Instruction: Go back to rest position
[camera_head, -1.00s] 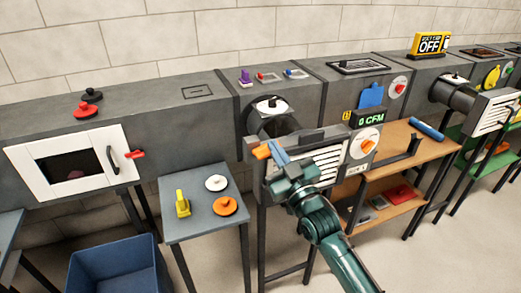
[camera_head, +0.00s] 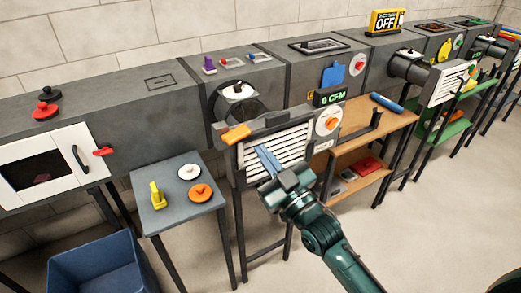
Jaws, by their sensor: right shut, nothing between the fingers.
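My right gripper (camera_head: 267,160) is dark green with blue fingers. It is shut and empty, in front of the white slatted grille (camera_head: 272,146) of a duct outlet. The arm comes in from the bottom right. An orange handle (camera_head: 236,134) at the grille's upper left stands clear of the fingers. My left gripper is not in view.
A small grey table (camera_head: 172,212) holds a yellow piece (camera_head: 157,195), a white knob (camera_head: 189,172) and an orange knob (camera_head: 200,193). A blue bin (camera_head: 97,265) stands at the lower left. A wooden shelf unit (camera_head: 350,140) stands right of the grille. The floor at right is clear.

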